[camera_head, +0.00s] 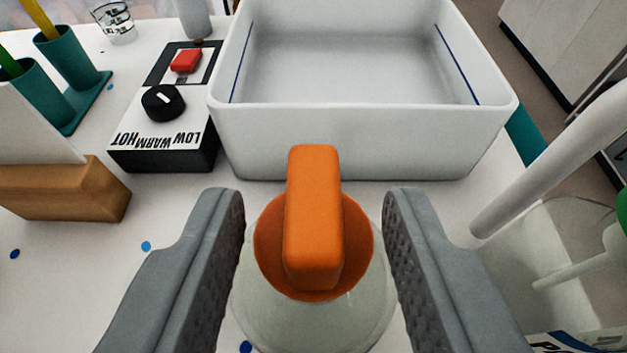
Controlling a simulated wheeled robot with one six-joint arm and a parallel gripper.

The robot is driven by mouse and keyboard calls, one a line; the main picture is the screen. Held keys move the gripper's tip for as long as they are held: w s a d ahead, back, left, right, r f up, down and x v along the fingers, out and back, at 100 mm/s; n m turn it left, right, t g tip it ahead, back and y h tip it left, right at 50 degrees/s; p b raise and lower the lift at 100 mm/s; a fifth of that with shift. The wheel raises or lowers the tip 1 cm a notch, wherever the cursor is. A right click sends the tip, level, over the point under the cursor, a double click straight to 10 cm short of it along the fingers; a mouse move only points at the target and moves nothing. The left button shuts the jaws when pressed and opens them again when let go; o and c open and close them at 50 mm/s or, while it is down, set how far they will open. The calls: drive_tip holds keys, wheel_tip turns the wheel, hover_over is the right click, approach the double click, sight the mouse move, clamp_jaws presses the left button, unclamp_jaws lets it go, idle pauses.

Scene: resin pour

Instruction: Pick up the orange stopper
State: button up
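The orange stopper (314,220) has a round base and a raised upright grip bar. It sits in the top of a clear glass vessel (313,325) at the lower centre of the view. My gripper (315,225) is open, with one grey finger to the left of the stopper and the other to the right. A gap shows between each finger and the stopper. The lower part of the vessel is cut off by the frame.
A white basin (355,135) stands just behind the stopper. A heat control box (165,135) with a black knob, a wooden block (65,190) and teal holders (65,55) are at left. A white rod (550,160) and clear container (570,245) are at right.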

sight(313, 187)
drive_tip(key=shift+x, duration=2.15)
drive_tip(key=shift+f, duration=0.1)
clamp_jaws()
